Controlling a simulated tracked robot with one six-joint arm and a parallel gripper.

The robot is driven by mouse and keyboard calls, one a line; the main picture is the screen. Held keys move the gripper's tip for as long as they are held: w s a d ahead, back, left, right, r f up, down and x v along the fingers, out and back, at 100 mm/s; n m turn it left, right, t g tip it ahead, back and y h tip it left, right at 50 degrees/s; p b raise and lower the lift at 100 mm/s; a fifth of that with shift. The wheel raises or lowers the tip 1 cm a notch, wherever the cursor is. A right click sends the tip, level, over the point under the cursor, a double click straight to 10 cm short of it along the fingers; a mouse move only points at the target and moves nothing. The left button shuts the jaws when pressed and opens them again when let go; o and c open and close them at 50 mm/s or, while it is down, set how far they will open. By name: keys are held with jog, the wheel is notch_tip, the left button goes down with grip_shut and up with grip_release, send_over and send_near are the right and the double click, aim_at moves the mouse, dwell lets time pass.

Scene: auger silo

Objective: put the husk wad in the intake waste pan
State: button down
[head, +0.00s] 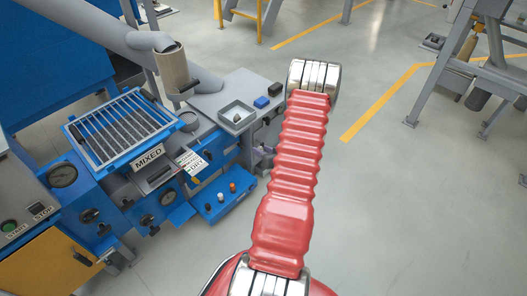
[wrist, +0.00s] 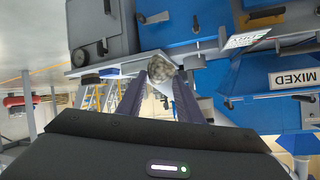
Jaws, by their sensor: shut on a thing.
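The husk wad, a small rounded grey-brown lump (wrist: 161,68), sits between the tips of my gripper's two dark fingers (wrist: 160,78) in the wrist view. The fingers are shut on it. In the head view my red arm covers most of the gripper, and I cannot make out the wad there. A shallow grey square tray (head: 250,122) on the machine's grey top, right of the grate, looks like the intake waste pan. A small dark thing lies inside it. I cannot clearly make out this tray in the wrist view.
The blue machine has a barred grate (head: 122,127) with a MIXED sign (head: 149,158), under a spout (head: 173,70). A blue block (head: 261,102) sits beside the tray. A blue shelf (head: 218,205) holds small bottles. The floor to the right is clear up to a grey frame (head: 420,95).

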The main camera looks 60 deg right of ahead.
jog(key=shift+w+a+r, duration=0.35)
jog(key=shift+w+a, duration=0.05)
jog(key=shift+w, duration=0.1)
jog(key=w+a+r, duration=0.6)
jog(key=w+a, duration=0.2)
jog(key=a, duration=0.3)
jog(key=w+a+r, duration=0.6)
jog(key=w+a, duration=0.3)
jog(key=a, duration=0.3)
jog(key=w+a+r+n+y, duration=0.1)
jog(key=a+r+y, duration=0.1)
jog(key=a, duration=0.7)
jog(key=w+a+r+n+y, duration=0.1)
jog(key=a+r, duration=0.3)
jog(key=a, duration=0.6)
jog(key=w+a+r+n+t+y, duration=0.1)
jog(key=w+a+r+n+y, duration=0.1)
jog(key=a, duration=0.8)
jog(key=shift+w+a+r+n+y, duration=0.15)
jog(key=shift+w+r+n+y, duration=0.15)
jog(key=shift+w+r+n, duration=0.45)
jog(key=shift+s, duration=0.1)
